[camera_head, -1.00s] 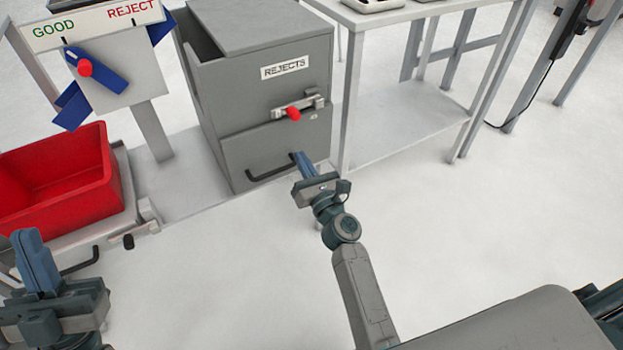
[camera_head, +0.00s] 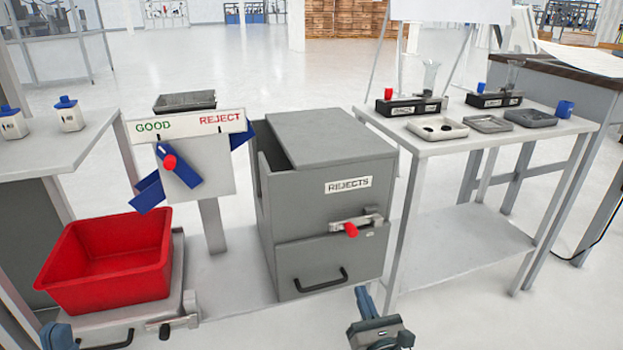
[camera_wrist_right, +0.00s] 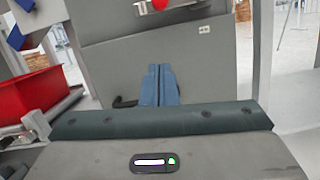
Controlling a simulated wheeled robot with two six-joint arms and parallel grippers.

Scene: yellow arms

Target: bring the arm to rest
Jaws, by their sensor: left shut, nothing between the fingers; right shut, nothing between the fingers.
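My right gripper (camera_head: 364,302) is at the bottom of the head view, in front of the grey rejects cabinet (camera_head: 325,200), below and right of its lower black handle. Its blue fingers are shut with nothing between them; they also show together in the right wrist view (camera_wrist_right: 160,84), with the cabinet front (camera_wrist_right: 190,62) behind. My left gripper (camera_head: 58,335) shows only as blue fingertips at the bottom left edge of the head view, in front of the red bin's cart. It is shut and empty; the rest of it is out of frame.
A red bin (camera_head: 105,282) sits on a low cart at left. A GOOD/REJECT sign board (camera_head: 190,128) with a blue chute stands behind it. A white table (camera_head: 450,146) with trays stands right of the cabinet. The floor at lower right (camera_head: 470,320) is clear.

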